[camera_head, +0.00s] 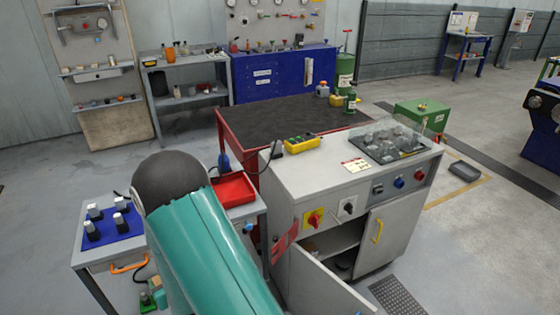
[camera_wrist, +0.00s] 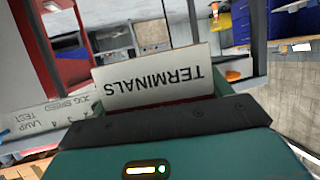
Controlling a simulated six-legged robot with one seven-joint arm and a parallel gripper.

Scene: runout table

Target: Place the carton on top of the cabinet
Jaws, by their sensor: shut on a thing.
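The carton (camera_wrist: 150,78) is a pale box face marked TERMINALS, upside down in the wrist view. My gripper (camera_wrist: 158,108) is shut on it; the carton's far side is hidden. In the head view my teal arm fills the lower middle, and neither gripper nor carton can be made out there. The grey cabinet (camera_head: 310,174) stands right of my arm. Its left door (camera_head: 322,288) hangs open and its right door is shut. Its top carries a yellow button box (camera_head: 301,143), a small label card (camera_head: 356,164) and a clear-covered panel (camera_head: 391,146).
A side table with a red tray (camera_head: 233,191) and a blue mat (camera_head: 112,229) stands by the cabinet's left. A dark-topped red bench (camera_head: 285,120) is behind it. The cabinet top's front left is bare. A panel strip marked JOG SPEED (camera_wrist: 48,115) shows in the wrist view.

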